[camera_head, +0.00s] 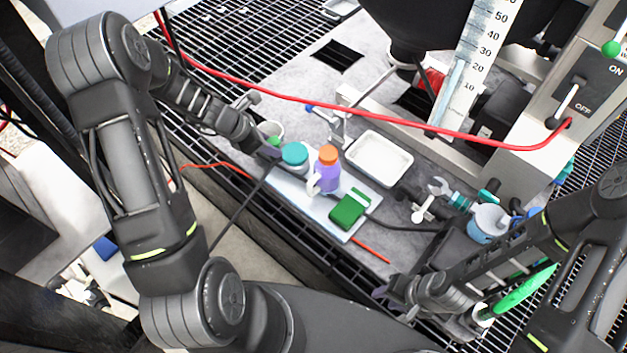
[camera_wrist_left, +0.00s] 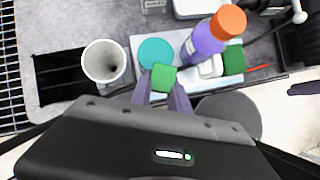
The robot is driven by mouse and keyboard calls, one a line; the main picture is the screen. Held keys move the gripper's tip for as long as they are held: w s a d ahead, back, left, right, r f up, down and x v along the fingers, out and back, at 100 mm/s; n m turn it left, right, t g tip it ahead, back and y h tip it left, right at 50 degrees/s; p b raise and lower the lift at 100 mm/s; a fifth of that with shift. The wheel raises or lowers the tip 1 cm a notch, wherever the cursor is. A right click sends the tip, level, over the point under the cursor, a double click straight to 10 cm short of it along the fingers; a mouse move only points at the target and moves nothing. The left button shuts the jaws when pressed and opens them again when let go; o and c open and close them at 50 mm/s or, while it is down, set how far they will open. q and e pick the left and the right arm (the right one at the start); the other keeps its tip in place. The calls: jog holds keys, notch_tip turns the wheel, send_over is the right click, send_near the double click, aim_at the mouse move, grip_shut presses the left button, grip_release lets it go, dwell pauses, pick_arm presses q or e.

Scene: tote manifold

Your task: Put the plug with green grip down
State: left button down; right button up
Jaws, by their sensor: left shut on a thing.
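The plug with green grip (camera_wrist_left: 163,77) is between the fingers of my left gripper (camera_wrist_left: 165,97) in the left wrist view. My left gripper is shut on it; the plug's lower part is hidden. In the head view, a bit of green shows at the tip of my left gripper (camera_head: 268,149), beside a pale cup (camera_head: 273,128) and a teal-lidded jar (camera_head: 294,156). I cannot tell how high the plug is above the surface. My right gripper (camera_head: 389,287) is at the lower right in the head view, apart from these things; its finger gap is unclear.
A light blue board (camera_head: 318,218) carries the jar, a purple bottle with orange cap (camera_head: 328,172) and a green block (camera_head: 350,207). A white tray (camera_head: 379,158) lies behind. A red cable (camera_head: 330,107) crosses above. The cup (camera_wrist_left: 104,64) stands left in the wrist view.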

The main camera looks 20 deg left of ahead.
aim_at(273, 160)
pick_arm(q)
notch_tip(273, 160, down, 6)
dwell(0.4)
jog(key=shift+f, duration=1.9)
jog(key=c, duration=1.7)
grip_release()
jog(key=shift+f+b, duration=0.15)
jog(key=shift+b, duration=0.15)
jog(key=o, duration=0.4)
jog(key=shift+o, duration=0.2)
